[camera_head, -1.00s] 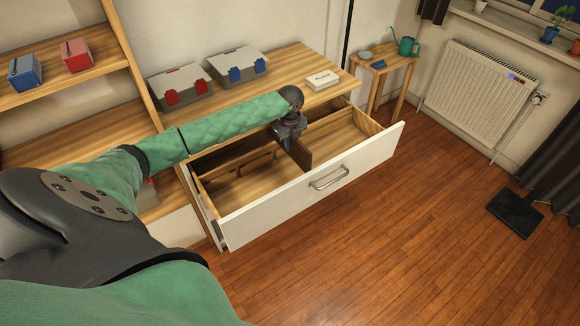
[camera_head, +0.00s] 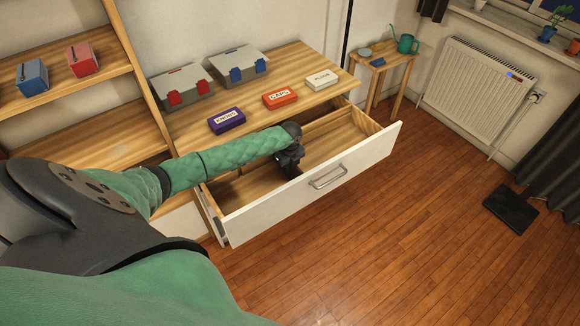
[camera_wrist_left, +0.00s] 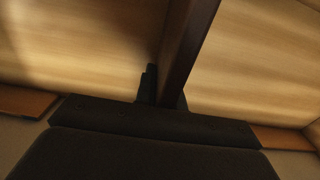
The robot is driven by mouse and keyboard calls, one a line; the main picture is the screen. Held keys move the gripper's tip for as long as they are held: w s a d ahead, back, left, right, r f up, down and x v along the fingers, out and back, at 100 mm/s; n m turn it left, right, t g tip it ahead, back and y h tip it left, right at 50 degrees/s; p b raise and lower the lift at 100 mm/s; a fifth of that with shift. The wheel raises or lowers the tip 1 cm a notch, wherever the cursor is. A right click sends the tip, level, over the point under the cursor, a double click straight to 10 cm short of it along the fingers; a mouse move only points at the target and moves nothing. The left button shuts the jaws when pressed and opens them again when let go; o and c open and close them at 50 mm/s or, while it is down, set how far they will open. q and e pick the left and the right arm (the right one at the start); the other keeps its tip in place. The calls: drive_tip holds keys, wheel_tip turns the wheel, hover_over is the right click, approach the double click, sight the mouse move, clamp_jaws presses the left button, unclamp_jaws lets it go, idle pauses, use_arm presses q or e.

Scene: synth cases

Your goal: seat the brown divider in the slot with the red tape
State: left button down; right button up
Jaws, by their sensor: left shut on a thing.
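The brown divider (camera_wrist_left: 190,42) is a dark strip running away from my left gripper in the left wrist view, with pale wood drawer floor on both sides. My left gripper (camera_head: 290,158) is shut on it and reaches down inside the open drawer (camera_head: 340,174), near the middle of its length. In the left wrist view the dark fingers (camera_wrist_left: 163,92) close around the divider. My arm and gripper hide most of the divider in the head view. No red tape can be made out, and I cannot tell whether the divider sits in a slot. My right gripper is not in view.
On the desk top stand a purple box (camera_head: 226,121), an orange box (camera_head: 280,98), a white box (camera_head: 322,79) and two grey-lidded cases, one red-clasped (camera_head: 182,88), one blue-clasped (camera_head: 239,66). The drawer's white front bounds it on the near side.

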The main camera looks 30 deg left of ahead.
use_arm(q)
drive_tip(key=shift+f, duration=0.15)
drive_tip(key=c, duration=1.5)
unclamp_jaws()
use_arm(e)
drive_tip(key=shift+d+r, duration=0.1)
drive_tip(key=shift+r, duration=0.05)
